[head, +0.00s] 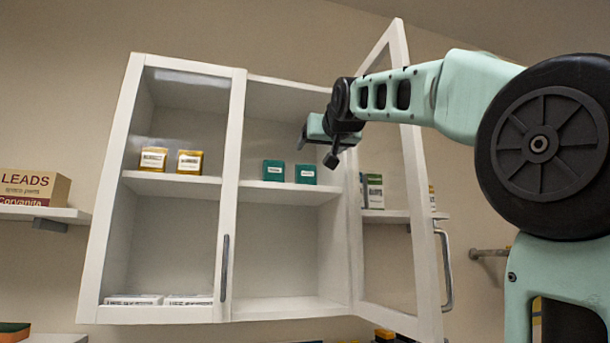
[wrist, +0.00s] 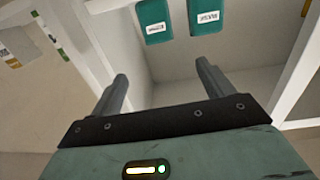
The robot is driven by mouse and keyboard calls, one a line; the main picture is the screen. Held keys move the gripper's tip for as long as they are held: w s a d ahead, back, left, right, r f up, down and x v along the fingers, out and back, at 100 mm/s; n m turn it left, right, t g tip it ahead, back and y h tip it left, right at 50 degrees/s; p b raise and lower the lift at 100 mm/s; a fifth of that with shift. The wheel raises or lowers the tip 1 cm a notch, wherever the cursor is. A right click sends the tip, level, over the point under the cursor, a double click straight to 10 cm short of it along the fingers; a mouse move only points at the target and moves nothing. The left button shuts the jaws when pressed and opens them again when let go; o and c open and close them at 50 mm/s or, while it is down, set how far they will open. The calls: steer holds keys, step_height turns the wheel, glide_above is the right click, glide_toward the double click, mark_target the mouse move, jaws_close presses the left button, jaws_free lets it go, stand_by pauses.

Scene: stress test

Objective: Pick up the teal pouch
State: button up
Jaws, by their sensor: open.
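Two teal pouches with white labels stand side by side on the middle shelf of the cabinet's right compartment. They are the left teal pouch (head: 274,170) and the right teal pouch (head: 305,174). Both also show at the top of the wrist view, one to the left (wrist: 153,18) and one to the right (wrist: 207,15); their tops are cut by the frame edge there. My gripper (head: 316,149) is in front of the cabinet, up and to the right of the pouches in the head view. In the wrist view its fingers (wrist: 162,72) are apart and empty, with both pouches beyond the tips.
The cabinet's right glass door (head: 412,190) stands open beside my arm; the left door (head: 228,130) is shut before two yellow-brown boxes (head: 172,161). The bottom of the right compartment (head: 285,306) is bare. A LEADS carton (head: 35,188) sits on a left wall shelf.

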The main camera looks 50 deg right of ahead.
mark_target(307, 166)
steer(key=p+x, duration=0.4)
steer(key=x, duration=0.5)
steer(key=shift+w+d, duration=0.1)
steer(key=shift+w, duration=0.15)
steer(key=shift+f+p+x, duration=0.25)
steer(key=shift+p+x, duration=0.75)
steer(key=shift+x, duration=0.55)
steer(key=shift+f+p+x, duration=0.2)
steer(key=shift+p+x, duration=0.75)
steer(key=shift+x, duration=0.65)
steer(key=c, duration=1.1)
